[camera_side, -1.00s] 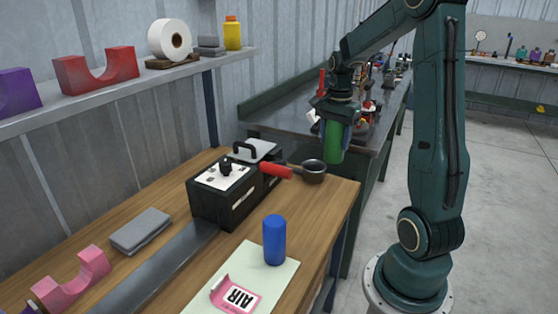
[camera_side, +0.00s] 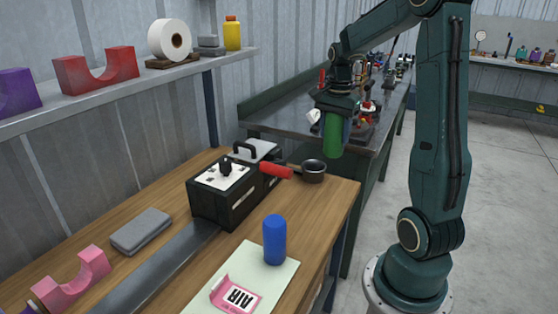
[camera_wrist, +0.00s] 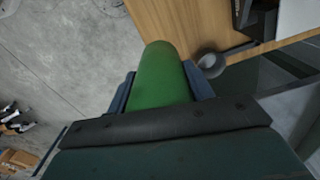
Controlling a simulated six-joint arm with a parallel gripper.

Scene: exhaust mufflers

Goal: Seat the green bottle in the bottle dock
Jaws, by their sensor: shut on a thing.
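The green bottle (camera_side: 332,136) is held in my gripper (camera_side: 336,112), which is shut on its upper part. The bottle hangs in the air, roughly upright, above and slightly right of a dark round cup (camera_side: 313,171). The cup stands near the wooden table's far right corner and looks like the bottle dock. In the wrist view the green bottle (camera_wrist: 161,77) sits between the two fingers of my gripper (camera_wrist: 165,92). The dark cup (camera_wrist: 212,64) shows to its right, apart from the bottle.
A black box (camera_side: 222,197) with a red handle (camera_side: 276,170) stands left of the cup. A blue bottle (camera_side: 274,240) stands on a pale sheet (camera_side: 283,286) nearer the camera. A cluttered metal bench (camera_side: 275,119) lies behind. Open floor (camera_side: 500,210) is at the right.

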